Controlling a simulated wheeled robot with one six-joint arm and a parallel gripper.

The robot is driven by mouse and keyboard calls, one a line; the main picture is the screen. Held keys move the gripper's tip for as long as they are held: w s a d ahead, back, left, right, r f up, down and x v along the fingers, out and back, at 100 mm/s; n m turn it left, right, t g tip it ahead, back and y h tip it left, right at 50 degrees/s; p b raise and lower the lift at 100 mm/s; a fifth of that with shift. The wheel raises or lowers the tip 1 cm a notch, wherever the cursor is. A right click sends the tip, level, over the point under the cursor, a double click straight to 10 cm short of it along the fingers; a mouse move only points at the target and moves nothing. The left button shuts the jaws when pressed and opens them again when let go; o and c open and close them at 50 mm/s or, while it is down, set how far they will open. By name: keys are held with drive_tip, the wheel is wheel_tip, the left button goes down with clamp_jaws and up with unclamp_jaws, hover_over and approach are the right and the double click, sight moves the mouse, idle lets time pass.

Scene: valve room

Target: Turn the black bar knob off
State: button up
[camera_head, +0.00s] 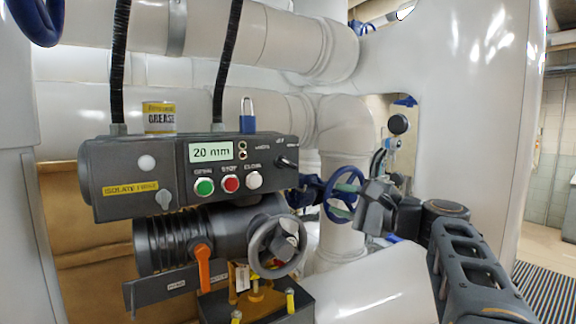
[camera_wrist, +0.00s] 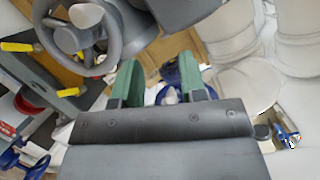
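The black bar knob (camera_head: 287,162) is on the right end of the dark grey control box (camera_head: 130,170), beside small labels too small to read. Its bar lies tilted, slanting down to the right. My gripper (camera_head: 340,200) is to the right of the box and lower than the knob, apart from it. In the wrist view my gripper (camera_wrist: 160,72) shows two green fingers spread apart with nothing between them. The knob is not seen in the wrist view.
The box carries green, red and white buttons, a display reading 20 mm, a grease can (camera_head: 159,117) and a blue padlock (camera_head: 247,122). Below are a grey handwheel (camera_head: 262,268) and an orange lever (camera_head: 203,262). A blue handwheel (camera_head: 328,205) and white pipes stand near my gripper.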

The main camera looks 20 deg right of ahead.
drive_tip(key=y, duration=0.2)
approach(292, 164)
drive_tip(key=shift+t, duration=0.3)
drive_tip(key=p+x, duration=0.4)
drive_tip(key=x, duration=0.5)
drive_tip(key=shift+a+f+p, duration=0.1)
drive_tip(key=shift+a+p, duration=0.15)
drive_tip(key=shift+p, duration=0.1)
drive_tip(key=shift+x, duration=0.85)
drive_tip(key=shift+f, duration=0.1)
drive_tip(key=shift+c, duration=0.2)
clamp_jaws()
